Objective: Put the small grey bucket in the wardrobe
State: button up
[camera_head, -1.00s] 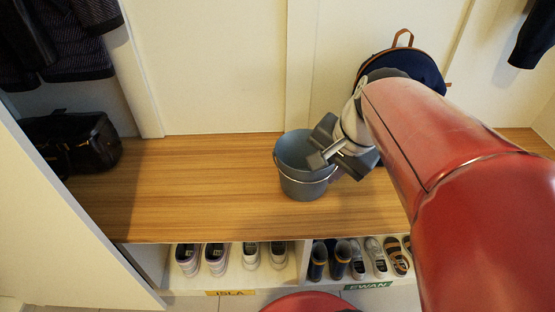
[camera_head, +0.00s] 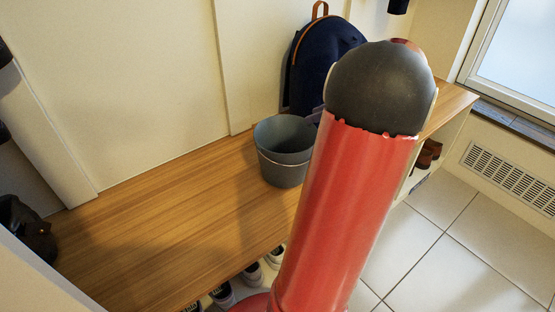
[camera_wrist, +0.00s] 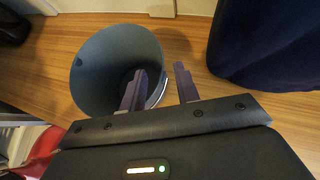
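The small grey bucket (camera_head: 286,158) stands upright on the wooden bench top (camera_head: 170,215), left of my arm. It also shows in the wrist view (camera_wrist: 90,75), open end toward the camera, and looks empty. My gripper (camera_wrist: 160,70) is at the bucket's right rim. Its fingers are apart, the left one over or inside the opening and the right one outside, with the rim between them. I cannot tell if they touch it. In the head view my arm hides most of the gripper. Nothing is clearly identifiable as the wardrobe.
A dark blue backpack (camera_head: 318,60) leans on the wall behind the bucket. A black bag (camera_head: 26,228) sits at the bench's far left. Shoes (camera_head: 223,294) are below the bench's front edge. The bench between bag and bucket is clear. Tiled floor (camera_head: 455,245) lies open at right.

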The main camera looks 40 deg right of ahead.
aim_at(299, 119)
jog(key=b+x, duration=0.1)
jog(key=x, duration=0.5)
jog(key=shift+w+a+f, duration=0.1)
jog(key=shift+w+f, duration=0.05)
jog(key=shift+w, duration=0.1)
grip_shut()
